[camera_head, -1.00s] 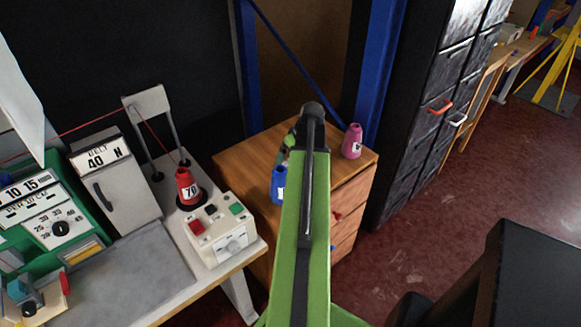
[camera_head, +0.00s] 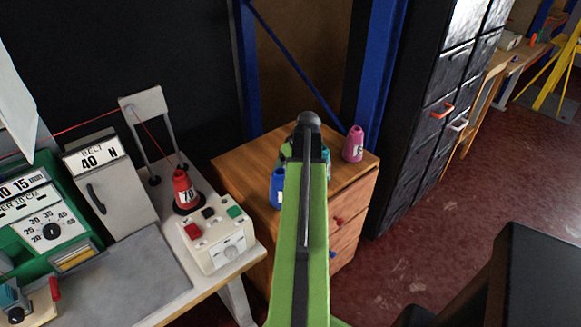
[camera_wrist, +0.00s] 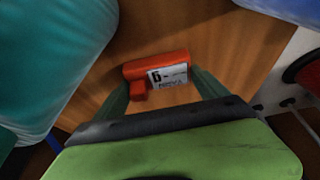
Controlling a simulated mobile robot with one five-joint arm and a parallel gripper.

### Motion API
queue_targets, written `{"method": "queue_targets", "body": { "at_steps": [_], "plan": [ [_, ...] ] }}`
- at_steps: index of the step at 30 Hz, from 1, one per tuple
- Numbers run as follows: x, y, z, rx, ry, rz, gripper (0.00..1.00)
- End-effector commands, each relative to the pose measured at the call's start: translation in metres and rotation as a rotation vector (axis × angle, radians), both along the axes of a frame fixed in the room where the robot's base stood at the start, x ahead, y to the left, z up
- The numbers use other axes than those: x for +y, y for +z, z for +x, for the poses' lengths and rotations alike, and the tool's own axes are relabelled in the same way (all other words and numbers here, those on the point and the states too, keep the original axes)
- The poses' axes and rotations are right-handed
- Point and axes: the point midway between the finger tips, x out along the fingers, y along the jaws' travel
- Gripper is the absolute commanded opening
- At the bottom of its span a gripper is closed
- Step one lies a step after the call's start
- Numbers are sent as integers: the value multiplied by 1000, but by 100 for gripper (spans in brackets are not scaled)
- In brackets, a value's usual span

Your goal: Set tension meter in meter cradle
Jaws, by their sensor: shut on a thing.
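The tension meter appears to be the small orange-red device (camera_wrist: 157,70) with a white label in the wrist view. It lies between the green fingertips of my gripper (camera_wrist: 158,82), which is shut on it. The wooden cabinet top (camera_wrist: 215,35) is below or behind it; I cannot tell whether the meter touches the wood. In the head view my arm hides the gripper and the meter. I cannot make out the meter cradle in either view.
Blue (camera_head: 277,188) and pink (camera_head: 354,144) cones stand on the cabinet (camera_head: 240,163), either side of my arm. A teal cone (camera_wrist: 50,60) is close at left in the wrist view. A red cone (camera_head: 183,187) stands on the left bench, beside a white button box (camera_head: 220,240).

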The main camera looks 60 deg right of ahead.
Motion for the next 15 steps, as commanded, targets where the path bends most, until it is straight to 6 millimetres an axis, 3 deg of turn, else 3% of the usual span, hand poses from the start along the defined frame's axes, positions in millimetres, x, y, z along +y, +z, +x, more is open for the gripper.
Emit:
{"method": "queue_targets", "body": {
  "at_steps": [8,15],
  "plan": [
    [0,8,0,0,0,0,32],
    [0,51,0,0,0,0,32]
  ]
}}
